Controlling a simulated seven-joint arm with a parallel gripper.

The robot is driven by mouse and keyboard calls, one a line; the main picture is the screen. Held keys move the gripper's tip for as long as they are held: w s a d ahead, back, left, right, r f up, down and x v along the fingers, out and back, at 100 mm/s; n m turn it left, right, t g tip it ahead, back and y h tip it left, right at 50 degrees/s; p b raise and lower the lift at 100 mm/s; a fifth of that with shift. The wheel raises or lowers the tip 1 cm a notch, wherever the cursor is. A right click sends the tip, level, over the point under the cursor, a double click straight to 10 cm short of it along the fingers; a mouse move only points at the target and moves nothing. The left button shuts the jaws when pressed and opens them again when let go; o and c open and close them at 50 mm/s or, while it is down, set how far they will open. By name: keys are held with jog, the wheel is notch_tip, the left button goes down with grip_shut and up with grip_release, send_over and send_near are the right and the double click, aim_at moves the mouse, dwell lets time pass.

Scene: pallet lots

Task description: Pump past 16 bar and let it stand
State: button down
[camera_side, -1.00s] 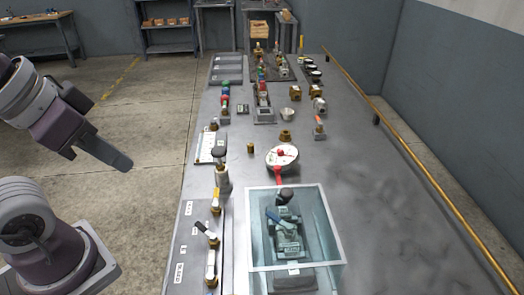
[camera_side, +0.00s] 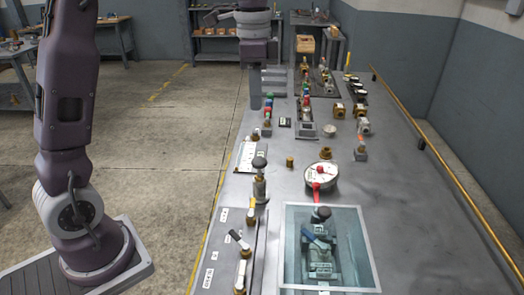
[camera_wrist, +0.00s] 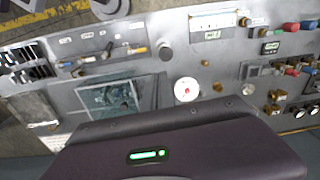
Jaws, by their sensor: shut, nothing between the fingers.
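A round white gauge (camera_side: 321,175) lies on the bench with red on its face and a red piece at its front edge. Its reading is too small to tell. It also shows in the wrist view (camera_wrist: 186,90). In front, a clear-walled tank (camera_side: 370,283) holds a green-grey pump-like device (camera_side: 320,262) with a blue lever (camera_side: 315,238). A black-knobbed fitting (camera_side: 259,178) stands left of the gauge. Valves with yellow (camera_side: 253,203) and black (camera_side: 237,238) handles are on the left panel. My gripper (camera_side: 255,104) is shut and empty, beyond the gauge at the bench's left edge.
Several coloured fittings (camera_side: 268,113) stand close to my gripper at the far left. Brass fittings (camera_side: 339,110) and dark round gauges stand at the far right. A yellow rail (camera_side: 450,190) runs along the right edge. The bench right of the tank is clear.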

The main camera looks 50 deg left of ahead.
aim_at(260, 161)
jog(key=shift+w+a+f+m+g, duration=0.2)
jog(key=shift+w+a+f, duration=0.1)
jog(key=shift+w+f, duration=0.25)
jog(key=shift+w+a+f+m+g, duration=0.1)
jog(key=shift+w+a+f+m, duration=0.15)
jog(key=shift+w, duration=0.35)
jog(key=shift+f, duration=0.15)
notch_tip(260, 161, down, 14)
jog(key=shift+s+r, duration=0.1)
jog(key=shift+f, duration=1.9)
jog(key=shift+s, duration=0.1)
